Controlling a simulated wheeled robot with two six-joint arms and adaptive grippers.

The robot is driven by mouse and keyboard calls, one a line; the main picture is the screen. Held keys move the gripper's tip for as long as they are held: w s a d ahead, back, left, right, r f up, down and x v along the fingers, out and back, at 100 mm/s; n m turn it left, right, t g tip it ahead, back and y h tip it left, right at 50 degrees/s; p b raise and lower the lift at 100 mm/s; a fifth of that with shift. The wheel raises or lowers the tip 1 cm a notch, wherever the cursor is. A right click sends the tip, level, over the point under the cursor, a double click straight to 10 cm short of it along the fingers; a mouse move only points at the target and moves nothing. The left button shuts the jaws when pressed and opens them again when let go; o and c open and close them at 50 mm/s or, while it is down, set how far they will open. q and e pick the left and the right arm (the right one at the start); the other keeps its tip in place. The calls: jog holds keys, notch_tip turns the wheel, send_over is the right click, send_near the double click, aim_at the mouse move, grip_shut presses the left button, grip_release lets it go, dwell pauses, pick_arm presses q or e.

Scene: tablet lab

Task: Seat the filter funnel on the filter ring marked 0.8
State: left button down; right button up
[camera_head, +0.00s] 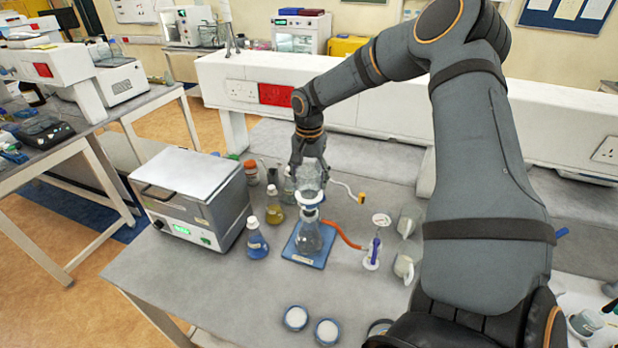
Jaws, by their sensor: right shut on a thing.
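My right gripper (309,163) comes down from behind and is shut on the clear filter funnel (311,178). The funnel is upright above a clear flask (309,236) with an orange-red side hose (342,235). The flask stands on a blue base (289,250) with a small label. A white ring (308,199) shows just under the funnel, at the flask's top. I cannot tell whether funnel and ring touch, and no 0.8 marking is readable. Two round blue-rimmed dishes with white tops, left (295,318) and right (327,331), lie in front. My left gripper is not in view.
A grey metal bath (190,188) stands left. A blue-liquid flask (256,240), a yellow-liquid bottle (274,210) and an orange-capped jar (251,172) crowd near the funnel. A white stand with a blue syringe (375,246) and white jugs (404,268) stand right. The front left bench is clear.

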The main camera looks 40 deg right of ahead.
jog(key=shift+f, duration=0.15)
dwell(0.3)
jog(key=o, duration=1.2)
jog(key=shift+o, duration=0.2)
notch_tip(320, 180, up, 12)
dwell(0.5)
